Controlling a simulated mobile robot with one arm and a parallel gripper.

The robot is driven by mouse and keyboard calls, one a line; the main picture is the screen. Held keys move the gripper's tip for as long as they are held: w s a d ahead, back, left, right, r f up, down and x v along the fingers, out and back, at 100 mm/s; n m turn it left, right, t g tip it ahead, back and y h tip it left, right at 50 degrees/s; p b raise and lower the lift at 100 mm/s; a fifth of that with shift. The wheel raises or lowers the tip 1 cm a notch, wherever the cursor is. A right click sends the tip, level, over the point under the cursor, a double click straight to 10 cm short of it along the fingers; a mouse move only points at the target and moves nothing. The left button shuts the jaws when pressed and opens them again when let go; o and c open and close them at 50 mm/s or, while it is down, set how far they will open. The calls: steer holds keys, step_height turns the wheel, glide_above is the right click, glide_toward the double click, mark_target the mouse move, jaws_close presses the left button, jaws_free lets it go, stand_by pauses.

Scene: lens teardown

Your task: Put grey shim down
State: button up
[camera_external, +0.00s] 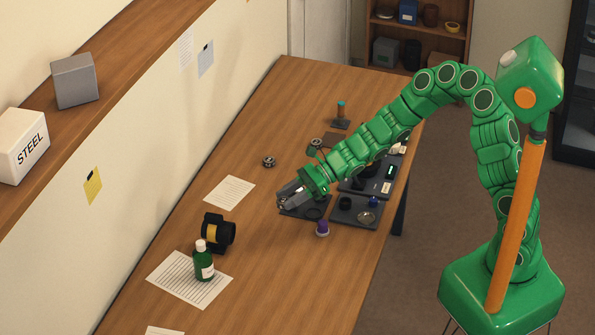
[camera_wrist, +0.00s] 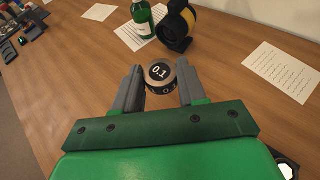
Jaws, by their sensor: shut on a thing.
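The grey shim (camera_wrist: 160,86) is a short round piece with a dark top marked "0.1". In the wrist view it sits between the two grey fingers of my gripper (camera_wrist: 159,72), which are shut on it. In the external view my gripper (camera_external: 284,199) is low over the table, at the left edge of a dark tray (camera_external: 293,210). The shim is too small there to make out clearly. I cannot tell whether its underside touches the wood.
The wooden table (camera_external: 258,258) is bare just left of my gripper. A black-and-yellow round device (camera_external: 216,232), a green bottle (camera_external: 204,266) and paper sheets (camera_external: 229,191) lie further left.

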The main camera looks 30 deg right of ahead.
steer(key=s+a+n+g+h, duration=0.1)
steer(key=s+a+n+g, duration=0.15)
steer(key=s, duration=0.65)
steer(key=s+a+n+g, duration=0.2)
steer(key=s+g, duration=0.1)
steer(key=s, duration=0.7)
glide_above(258, 280)
steer(key=shift+n, duration=0.25)
steer(key=f, duration=0.9)
steer(key=shift+s+d, duration=0.2)
steer(key=shift+d, duration=0.1)
steer(key=shift+w+a+f, duration=0.2)
steer(key=shift+a+f, duration=0.15)
steer(key=shift+f, duration=1.6)
steer(key=shift+f, duration=0.1)
steer(key=o, duration=1)
steer(key=shift+o, duration=0.2)
